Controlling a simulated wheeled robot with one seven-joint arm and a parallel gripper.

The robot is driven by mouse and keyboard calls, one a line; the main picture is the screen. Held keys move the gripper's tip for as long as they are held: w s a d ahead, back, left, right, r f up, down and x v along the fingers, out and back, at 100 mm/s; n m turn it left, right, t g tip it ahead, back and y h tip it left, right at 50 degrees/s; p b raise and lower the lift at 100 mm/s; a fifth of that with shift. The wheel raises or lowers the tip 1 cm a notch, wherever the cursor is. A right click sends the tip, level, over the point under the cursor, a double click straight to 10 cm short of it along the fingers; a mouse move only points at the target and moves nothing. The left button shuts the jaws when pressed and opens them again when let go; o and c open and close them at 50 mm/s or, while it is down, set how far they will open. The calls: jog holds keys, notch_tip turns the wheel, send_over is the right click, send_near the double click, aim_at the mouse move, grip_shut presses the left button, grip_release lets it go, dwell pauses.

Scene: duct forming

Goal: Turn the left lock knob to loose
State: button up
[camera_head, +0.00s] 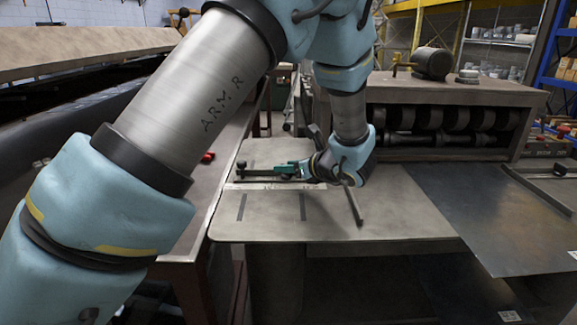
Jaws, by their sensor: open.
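A green fence or clamp piece (281,170) lies across the grey metal table, on a pale scale strip (262,186). At its left end stands a small black knob (241,165), which appears to be the left lock knob. Its setting is too small to read. My gripper (303,169) is low over the table, to the right of the black knob and close to the right end of the green piece. It is open, and the knob is clear of it. My wrist partly hides the gripper and the right part of the fence, so I cannot tell whether they touch.
A roller machine (440,95) stands behind the table at the right. A dark sheet (495,215) lies at the right. A small red part (208,157) is on the bench edge at the left. The front of the table (270,222) is clear except for two dark slots.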

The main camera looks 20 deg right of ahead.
grip_shut()
dwell(0.3)
jog(key=shift+d+r+y, duration=0.1)
jog(key=shift+y, duration=0.2)
jog(key=n+y+p, duration=0.1)
jog(key=n, duration=0.1)
jog(key=n+g+y+p, duration=0.1)
jog(key=n+y, duration=0.1)
jog(key=shift+w+d+y, duration=0.15)
jog(key=shift+y, duration=0.15)
jog(key=n+g+y, duration=0.4)
jog(key=shift+w+n+p, duration=0.1)
jog(key=shift+n+p, duration=0.2)
jog(key=shift+p, duration=0.05)
jog(key=shift+g, duration=0.4)
